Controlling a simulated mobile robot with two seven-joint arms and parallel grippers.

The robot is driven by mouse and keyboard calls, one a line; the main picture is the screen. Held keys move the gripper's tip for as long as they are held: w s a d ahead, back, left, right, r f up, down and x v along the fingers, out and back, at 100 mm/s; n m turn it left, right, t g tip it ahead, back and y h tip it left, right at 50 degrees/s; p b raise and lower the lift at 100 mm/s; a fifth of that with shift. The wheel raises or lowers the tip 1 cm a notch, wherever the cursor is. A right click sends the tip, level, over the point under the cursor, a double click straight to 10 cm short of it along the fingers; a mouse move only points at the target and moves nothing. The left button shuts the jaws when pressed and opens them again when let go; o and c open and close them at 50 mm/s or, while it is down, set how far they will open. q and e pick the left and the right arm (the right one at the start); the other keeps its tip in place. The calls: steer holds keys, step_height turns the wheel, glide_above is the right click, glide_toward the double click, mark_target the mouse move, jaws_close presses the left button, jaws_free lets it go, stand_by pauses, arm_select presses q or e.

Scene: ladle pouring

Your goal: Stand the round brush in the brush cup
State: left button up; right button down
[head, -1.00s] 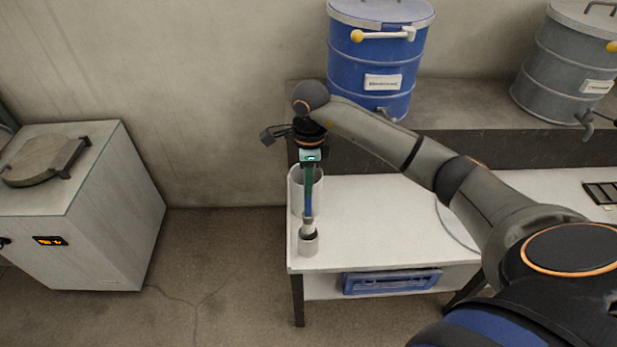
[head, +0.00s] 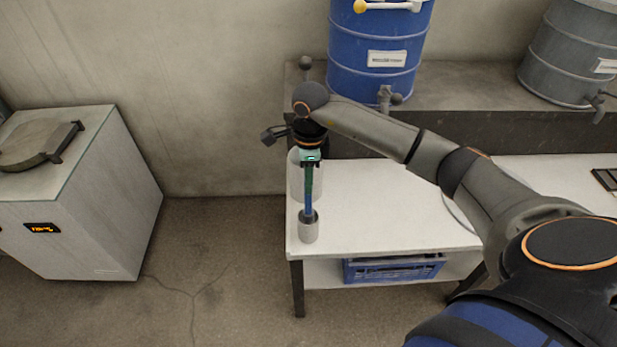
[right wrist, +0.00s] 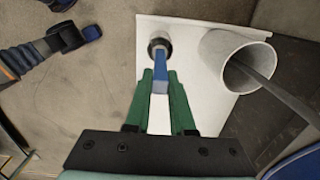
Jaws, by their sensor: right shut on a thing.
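My right gripper (head: 310,163) points down over the left end of the white table and is shut on the round brush (head: 308,194). The brush is upright, with a blue handle. The small grey brush cup (head: 309,234) stands on the table directly below. The brush's lower end reaches into the cup's dark mouth, and its tip is hidden. In the right wrist view the green fingers (right wrist: 160,74) hold the blue handle (right wrist: 160,84), which runs to the cup (right wrist: 158,40). I cannot tell whether the brush touches the cup's bottom.
A tall pale cylinder (head: 296,178) stands just behind the brush; in the right wrist view a grey rod leans in it. A blue drum (head: 375,55) and a grey drum (head: 568,65) stand on the back ledge. The table's middle (head: 390,205) is clear.

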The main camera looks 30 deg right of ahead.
steer(key=c, duration=0.7)
jaws_free()
steer(key=shift+r, duration=0.25)
step_height(320, 180, up, 12)
steer(key=shift+d+r, duration=0.1)
stand_by(0.6)
